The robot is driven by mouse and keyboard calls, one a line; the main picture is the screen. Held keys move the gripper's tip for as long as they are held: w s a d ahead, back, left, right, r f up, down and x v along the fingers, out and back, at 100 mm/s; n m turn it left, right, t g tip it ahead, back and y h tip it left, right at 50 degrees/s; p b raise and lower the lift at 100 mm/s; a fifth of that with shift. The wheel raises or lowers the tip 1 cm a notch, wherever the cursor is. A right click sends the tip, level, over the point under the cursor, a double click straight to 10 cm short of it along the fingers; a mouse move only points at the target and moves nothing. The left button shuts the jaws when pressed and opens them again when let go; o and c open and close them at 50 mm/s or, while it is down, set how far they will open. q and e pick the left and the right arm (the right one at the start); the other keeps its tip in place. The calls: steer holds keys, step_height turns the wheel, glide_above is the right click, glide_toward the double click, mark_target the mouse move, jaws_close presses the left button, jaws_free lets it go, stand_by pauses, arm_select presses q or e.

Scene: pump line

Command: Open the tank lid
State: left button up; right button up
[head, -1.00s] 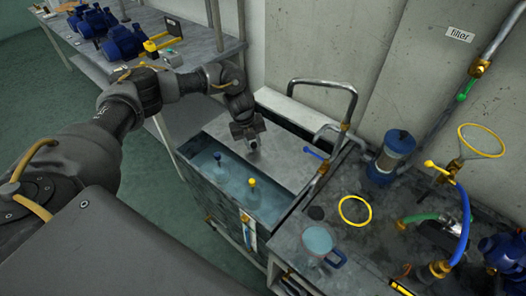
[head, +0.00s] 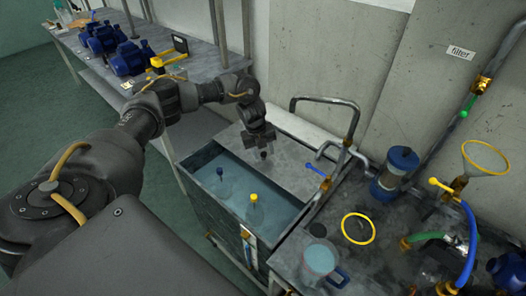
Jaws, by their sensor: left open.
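The tank (head: 205,215) is a grey box of water left of centre in the head view. Its lid (head: 292,165) is a flat grey plate over the back part of the top; the front part is open and shows water. A small dark knob (head: 263,155) stands on the lid. My left gripper (head: 261,146) is open, pointing down right at the knob; whether the fingers touch it I cannot tell. My right gripper is not in view.
A blue-capped bottle (head: 221,184) and a yellow-capped bottle (head: 254,205) stand in the water. Bent metal pipes (head: 322,99) rise right of the tank. The right bench holds a blue canister (head: 396,170), a yellow ring (head: 358,229) and a jug (head: 319,260).

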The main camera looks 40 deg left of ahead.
arm_select(q)
steer(key=shift+r, duration=0.15)
step_height(320, 180, up, 10)
steer(key=s+a, duration=0.1)
steer(key=shift+s+a+r, duration=0.2)
steer(key=shift+s, duration=0.1)
stand_by(0.4)
